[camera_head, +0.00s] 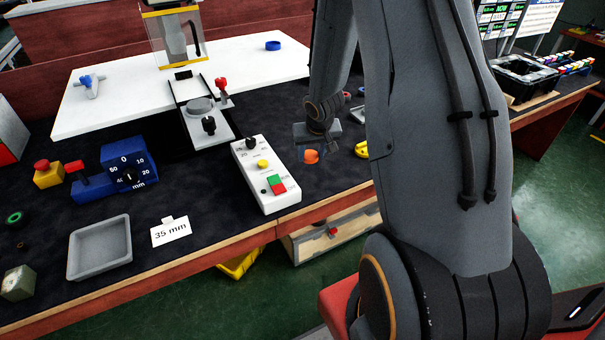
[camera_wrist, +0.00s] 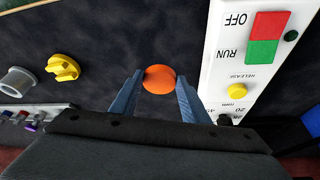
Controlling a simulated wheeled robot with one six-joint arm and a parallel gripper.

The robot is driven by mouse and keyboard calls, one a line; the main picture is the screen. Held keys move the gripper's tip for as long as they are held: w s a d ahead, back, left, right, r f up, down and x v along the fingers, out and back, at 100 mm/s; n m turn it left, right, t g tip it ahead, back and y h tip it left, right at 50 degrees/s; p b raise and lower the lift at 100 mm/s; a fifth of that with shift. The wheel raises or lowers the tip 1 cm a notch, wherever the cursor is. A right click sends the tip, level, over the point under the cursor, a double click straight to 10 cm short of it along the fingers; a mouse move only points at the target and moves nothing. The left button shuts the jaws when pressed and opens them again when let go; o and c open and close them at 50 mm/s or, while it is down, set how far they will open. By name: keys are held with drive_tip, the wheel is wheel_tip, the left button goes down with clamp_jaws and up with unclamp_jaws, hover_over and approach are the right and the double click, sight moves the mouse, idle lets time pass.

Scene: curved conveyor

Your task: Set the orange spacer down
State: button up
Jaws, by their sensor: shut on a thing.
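The orange spacer (camera_head: 311,156) is at my gripper (camera_head: 313,150), to the right of the white control box in the head view. In the wrist view the orange spacer (camera_wrist: 159,79) sits between the two blue-grey fingertips of my gripper (camera_wrist: 158,88), which is shut on it. The dark mat (camera_wrist: 120,40) lies behind the spacer. I cannot tell whether the spacer touches the mat. My arm hides part of the bench in the head view.
The white control box (camera_head: 266,174) with red and green buttons stands close beside my gripper; it also shows in the wrist view (camera_wrist: 235,70). A yellow knob-like part (camera_wrist: 63,67) lies on the other side. A grey tray (camera_head: 100,248) and a "35 mm" card (camera_head: 171,232) lie at front left.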

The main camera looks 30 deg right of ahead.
sight(310, 174)
drive_tip(key=shift+f+b, duration=2.8)
drive_tip(key=shift+f, duration=0.4)
drive_tip(key=shift+f, duration=0.15)
drive_tip(key=o, duration=1)
